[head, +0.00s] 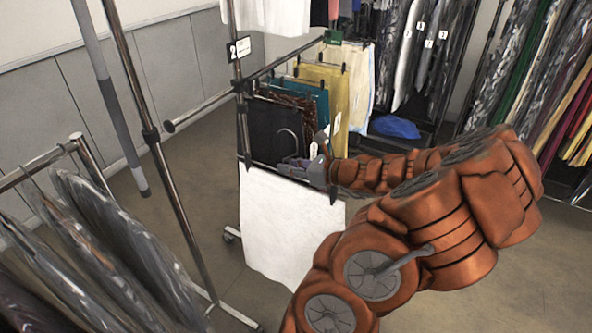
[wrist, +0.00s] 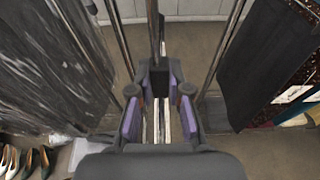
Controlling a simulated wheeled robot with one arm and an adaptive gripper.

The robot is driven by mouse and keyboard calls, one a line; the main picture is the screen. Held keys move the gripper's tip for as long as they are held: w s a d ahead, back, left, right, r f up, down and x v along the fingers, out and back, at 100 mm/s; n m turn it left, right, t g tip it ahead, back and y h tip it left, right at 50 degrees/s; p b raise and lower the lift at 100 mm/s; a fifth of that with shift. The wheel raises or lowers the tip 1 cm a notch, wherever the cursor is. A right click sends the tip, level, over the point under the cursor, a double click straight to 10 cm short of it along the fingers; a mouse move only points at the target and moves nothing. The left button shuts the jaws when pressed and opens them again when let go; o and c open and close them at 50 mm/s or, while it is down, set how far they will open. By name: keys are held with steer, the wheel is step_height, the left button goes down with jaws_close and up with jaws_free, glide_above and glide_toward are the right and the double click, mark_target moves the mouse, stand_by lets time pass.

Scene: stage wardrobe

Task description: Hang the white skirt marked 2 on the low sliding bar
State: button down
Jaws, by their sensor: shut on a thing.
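My gripper (head: 306,168) is shut on the hanger (head: 289,142) of a white skirt (head: 288,228). The skirt hangs flat below it, in front of the rack, and the hanger's hook points up. White tags show beside the gripper; I cannot read a 2 on them. The low sliding bar (head: 203,107) runs from a round end knob at the left back to the right. The hook is apart from the bar's bare near end in the picture. In the wrist view my gripper (wrist: 160,108) closes its purple pads on a thin pale strip; the skirt is not clear there.
Black trousers (head: 272,130), then patterned, teal, yellow and cream garments hang behind the skirt. An upright post (head: 240,100) carries a dark sign (head: 238,48). Covered clothes (head: 100,235) crowd the left rack. Shoes (wrist: 27,160) lie at lower left. Floor at right is open.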

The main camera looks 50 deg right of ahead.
steer(key=w+a+b, duration=0.1)
steer(key=w+b, duration=0.1)
steer(key=w, duration=1.1)
steer(key=w+a+b, duration=0.2)
steer(key=w, duration=1.1)
steer(key=shift+a, duration=0.3)
stand_by(1.0)
steer(key=shift+w+r, duration=0.1)
steer(key=shift+r, duration=0.1)
steer(key=shift+w, duration=0.1)
stand_by(0.6)
steer(key=w+a+p, duration=0.1)
steer(key=w+p, duration=0.1)
steer(key=w, duration=0.5)
stand_by(1.3)
steer(key=shift+w, duration=0.1)
steer(key=shift+f+b, duration=0.3)
steer(key=shift+f, duration=0.65)
